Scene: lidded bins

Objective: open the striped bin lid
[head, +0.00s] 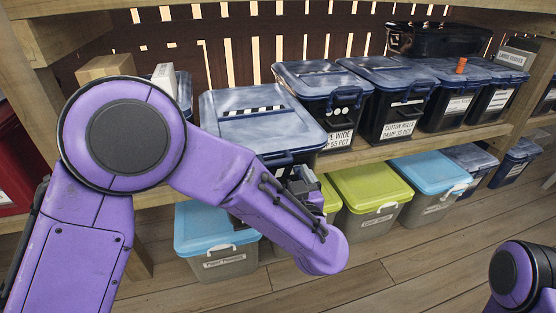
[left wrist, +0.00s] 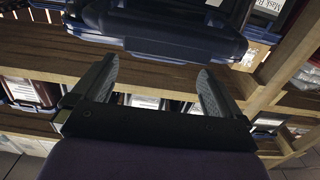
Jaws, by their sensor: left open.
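The striped bin's blue lid (head: 232,132), with a black-and-white striped strip across it, lies closed on its bin on the shelf, left of centre in the head view. My left forearm hides most of the bin's front. My left gripper (head: 304,182) is just in front of the lid's front right corner, partly hidden by my wrist. In the left wrist view the left gripper (left wrist: 157,88) is open, with nothing between its fingers. A dark blue lid edge with a handle or latch (left wrist: 165,45) lies just beyond the fingertips, apart from them. My right gripper is out of view.
Several blue-lidded dark bins stand to the right on the same shelf, the nearest close beside (head: 322,80). Below are bins with a blue lid (head: 205,222) and a green lid (head: 370,187). The wooden shelf edge (head: 400,146) runs under the upper bins. Floor in front is clear.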

